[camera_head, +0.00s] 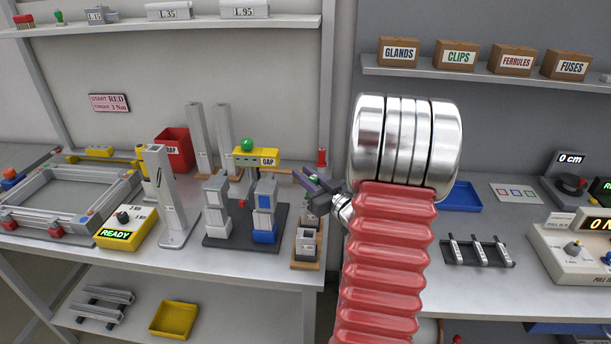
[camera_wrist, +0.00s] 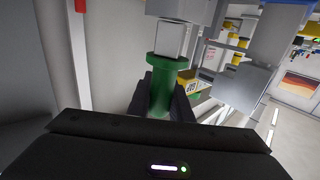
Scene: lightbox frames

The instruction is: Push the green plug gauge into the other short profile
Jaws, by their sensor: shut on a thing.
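My gripper (camera_wrist: 165,98) is shut on the green plug gauge (camera_wrist: 160,88), seen in the wrist view. The plug has a green handle with a wider collar, and a pale grey square end (camera_wrist: 169,42) pointing up the picture. A grey block edge shows just beyond that end; I cannot tell whether they touch. In the head view my gripper (camera_head: 314,192) is beside the gauge stand, with a little green (camera_head: 314,179) showing at it. A short grey profile (camera_head: 306,240) stands in a wooden holder (camera_head: 306,264) below my gripper. I cannot tell which profile is the other one.
A stand with grey and blue blocks (camera_head: 264,222) and a yellow GAP bar (camera_head: 255,158) is left of my gripper. A red bottle (camera_head: 322,158) stands behind. A blue tray (camera_head: 461,197) and a dark rack (camera_head: 478,250) lie right of my arm.

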